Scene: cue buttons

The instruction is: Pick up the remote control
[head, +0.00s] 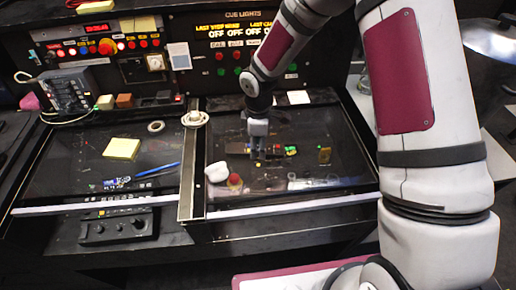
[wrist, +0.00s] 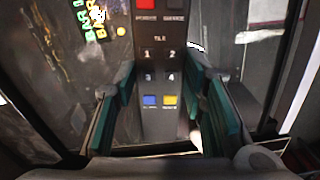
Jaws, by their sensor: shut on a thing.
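The remote control (wrist: 160,50) is a long dark grey bar with a red button at its far end, numbered buttons, and blue and yellow buttons near me. In the wrist view it lies lengthwise between the two teal finger pads of my gripper (wrist: 163,100), which is shut on it. In the head view my gripper (head: 258,153) points down low over the right glass panel of the console. There the remote is small and partly hidden by the gripper, and I cannot tell whether it touches the glass.
A white lump (head: 217,171) and a red button (head: 234,181) are left of the gripper. A small yellowish block (head: 324,155) is to the right. A yellow note pad (head: 122,148) and blue pen (head: 158,170) lie on the left panel. The control panel (head: 240,60) rises behind.

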